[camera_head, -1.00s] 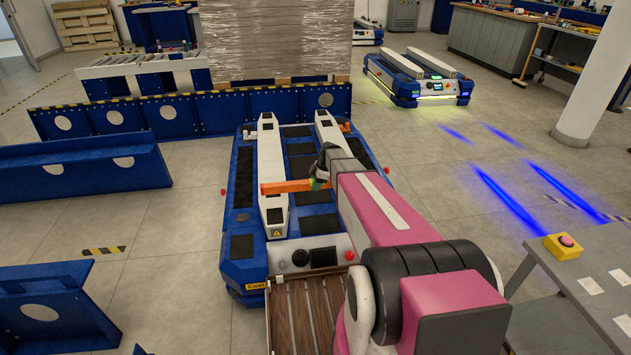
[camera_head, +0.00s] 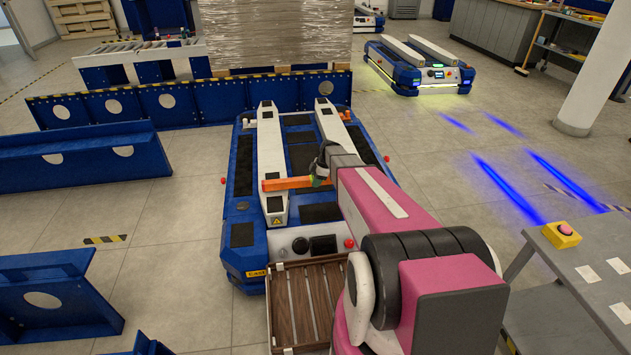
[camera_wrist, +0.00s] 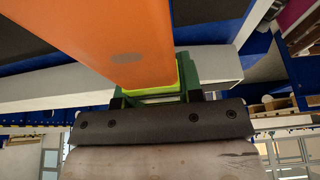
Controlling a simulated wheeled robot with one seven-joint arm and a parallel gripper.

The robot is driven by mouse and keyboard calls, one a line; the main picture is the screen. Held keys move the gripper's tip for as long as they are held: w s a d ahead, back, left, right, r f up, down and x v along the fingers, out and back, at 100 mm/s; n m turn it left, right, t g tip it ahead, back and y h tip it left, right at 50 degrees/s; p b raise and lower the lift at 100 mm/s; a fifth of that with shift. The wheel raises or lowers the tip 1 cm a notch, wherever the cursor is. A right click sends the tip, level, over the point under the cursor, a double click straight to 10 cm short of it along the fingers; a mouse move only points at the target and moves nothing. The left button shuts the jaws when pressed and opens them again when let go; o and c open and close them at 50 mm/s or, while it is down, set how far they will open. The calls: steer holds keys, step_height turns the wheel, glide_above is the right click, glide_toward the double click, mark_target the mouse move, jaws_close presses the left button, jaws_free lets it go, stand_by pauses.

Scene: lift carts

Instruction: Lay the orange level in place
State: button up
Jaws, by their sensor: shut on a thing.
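The orange level (camera_head: 287,183) is held crosswise by one end in my gripper (camera_head: 321,177), with its free end pointing left. In the head view it appears over the left white lift bar (camera_head: 270,150) of the blue cart; I cannot tell whether it touches the bar. In the wrist view the level (camera_wrist: 125,45) runs up and away from my gripper (camera_wrist: 160,90), whose green and yellow fingers are shut on it. A pale bar lies behind it there. My pink arm hides part of the cart's right side.
A slatted wooden surface (camera_head: 305,300) lies at the cart's near end. Blue frames (camera_head: 80,165) stand to the left and behind. A grey table (camera_head: 590,260) with a yellow button box (camera_head: 562,235) stands at right. Another cart (camera_head: 420,72) is farther back.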

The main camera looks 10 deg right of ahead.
steer(key=shift+f, duration=0.6)
stand_by(0.4)
steer(key=o, duration=1.1)
steer(key=shift+o, duration=0.2)
steer(key=v, duration=1)
steer(key=shift+d+r, duration=0.15)
steer(key=shift+r, duration=0.25)
steer(key=s+a+r+m+h, duration=0.1)
steer(key=s+r+m+h, duration=0.1)
steer(key=s+m, duration=0.7)
steer(key=s+a+r+m+h, duration=0.2)
steer(key=s+m, duration=0.7)
steer(key=s, duration=1)
step_height(320, 180, up, 2)
steer(key=shift+s+r, duration=0.1)
steer(key=shift+s, duration=0.05)
